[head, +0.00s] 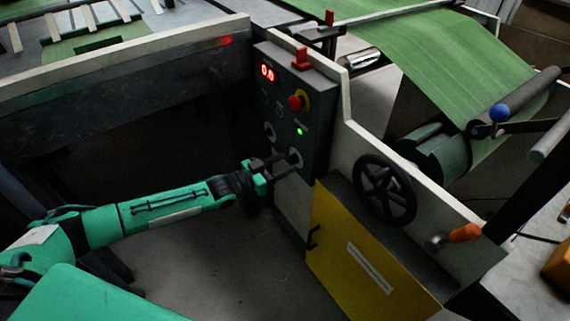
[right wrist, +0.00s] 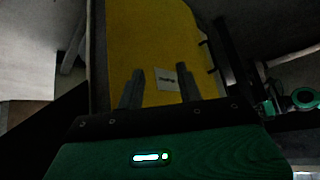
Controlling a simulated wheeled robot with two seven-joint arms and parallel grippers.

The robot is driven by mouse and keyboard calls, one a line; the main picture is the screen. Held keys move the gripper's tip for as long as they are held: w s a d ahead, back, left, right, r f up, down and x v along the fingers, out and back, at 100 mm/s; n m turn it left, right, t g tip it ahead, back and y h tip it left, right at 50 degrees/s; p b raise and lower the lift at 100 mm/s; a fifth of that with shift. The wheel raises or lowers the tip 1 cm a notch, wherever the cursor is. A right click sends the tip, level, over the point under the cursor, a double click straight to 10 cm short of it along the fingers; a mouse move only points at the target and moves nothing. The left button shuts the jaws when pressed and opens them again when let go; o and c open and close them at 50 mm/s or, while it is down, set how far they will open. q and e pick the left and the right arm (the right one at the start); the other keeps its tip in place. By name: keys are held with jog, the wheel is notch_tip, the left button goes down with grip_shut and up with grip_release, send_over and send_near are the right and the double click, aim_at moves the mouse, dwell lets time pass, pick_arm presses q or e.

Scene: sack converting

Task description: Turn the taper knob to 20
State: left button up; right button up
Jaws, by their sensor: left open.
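The dark control panel (head: 312,95) stands in the middle of the head view, with a red display (head: 267,72) that appears to read 0.0. Two small round knobs are on its lower part: a left knob (head: 270,131) and a lower right knob (head: 295,157). The labels are too small to read, so I cannot tell which is the taper knob. My left gripper (head: 286,165) is open, with its fingertips at the lower right knob; contact cannot be made out. My right gripper (right wrist: 160,88) shows in the right wrist view with fingers apart and nothing between them.
A red-and-yellow stop button (head: 298,101) and a green light (head: 299,131) sit above the lower right knob. Below is a yellow cabinet door (head: 362,265), with a black handwheel (head: 385,190) and an orange-handled crank (head: 462,234) to the right. Green web (head: 440,55) runs behind.

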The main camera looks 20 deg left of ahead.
pick_arm(q)
jog(key=shift+w+d, duration=0.45)
jog(key=shift+w, duration=0.05)
jog(key=c, duration=1)
